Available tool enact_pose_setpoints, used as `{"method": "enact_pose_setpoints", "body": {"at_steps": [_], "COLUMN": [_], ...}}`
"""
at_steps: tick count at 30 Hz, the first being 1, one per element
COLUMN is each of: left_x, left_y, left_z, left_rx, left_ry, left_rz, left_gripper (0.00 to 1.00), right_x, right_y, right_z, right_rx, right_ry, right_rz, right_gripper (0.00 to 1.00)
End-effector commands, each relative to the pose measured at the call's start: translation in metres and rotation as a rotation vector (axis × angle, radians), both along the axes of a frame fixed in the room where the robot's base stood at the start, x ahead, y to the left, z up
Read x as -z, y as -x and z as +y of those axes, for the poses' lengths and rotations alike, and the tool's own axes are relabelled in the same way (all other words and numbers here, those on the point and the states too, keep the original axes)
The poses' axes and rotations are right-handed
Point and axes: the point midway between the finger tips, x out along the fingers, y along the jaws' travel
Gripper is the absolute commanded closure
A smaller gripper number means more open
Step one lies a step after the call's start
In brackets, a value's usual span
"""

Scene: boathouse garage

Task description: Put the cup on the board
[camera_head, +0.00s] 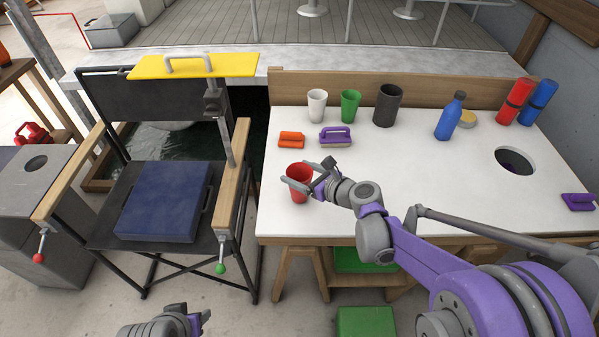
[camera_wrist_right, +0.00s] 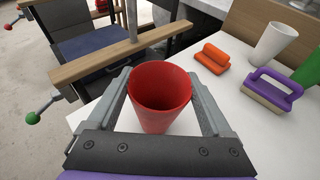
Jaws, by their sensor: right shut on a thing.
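A red cup (camera_head: 298,189) is upright near the left front part of the white tabletop; it also shows in the right wrist view (camera_wrist_right: 160,95). My right gripper (camera_head: 301,177) is shut on the red cup, with one finger on each side of it. I cannot tell whether the cup's base touches the table. A yellow board (camera_head: 215,68) with a pale handle lies flat above the chair, behind and left of the cup. My left gripper (camera_head: 172,324) shows only partly at the bottom edge, and its fingers are not clear.
The white table (camera_head: 440,195) also holds white (camera_head: 317,105), green (camera_head: 350,106) and dark (camera_head: 387,105) cups, a blue bottle (camera_head: 449,116), and orange (camera_head: 291,139) and purple (camera_head: 335,136) handled tools. A folding chair (camera_head: 228,190) bears a blue case (camera_head: 166,200). A round hole (camera_head: 514,161) is at right.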

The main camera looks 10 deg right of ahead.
Motion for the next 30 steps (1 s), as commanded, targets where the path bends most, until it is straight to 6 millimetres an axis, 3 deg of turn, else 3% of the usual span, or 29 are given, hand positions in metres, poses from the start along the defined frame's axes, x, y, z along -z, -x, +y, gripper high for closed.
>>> {"method": "enact_pose_setpoints", "body": {"at_steps": [11,12,14,23,30], "left_x": [0.005,0.005,0.004,0.004,0.001], "left_y": [0.000,0.000,0.000,0.000,0.000], "left_z": [0.000,0.000,0.000,0.000,0.000], "left_rx": [0.000,0.000,0.000,0.000,0.000], "left_ry": [0.000,0.000,0.000,0.000,0.000], "left_rz": [0.002,0.002,0.001,0.001,0.000], "left_gripper": [0.50,0.50,0.50,0.50,0.50], "right_x": [0.006,0.005,0.005,0.004,-0.009], "right_y": [0.000,0.000,0.000,0.002,0.030], "right_z": [0.000,0.000,0.000,-0.002,-0.022], "right_rx": [0.000,0.000,0.000,0.000,0.005], "right_ry": [0.000,0.000,0.000,0.000,0.001], "right_rz": [0.000,0.000,0.000,0.000,0.000], "right_gripper": [0.99,0.12,0.01,0.00,0.00]}}
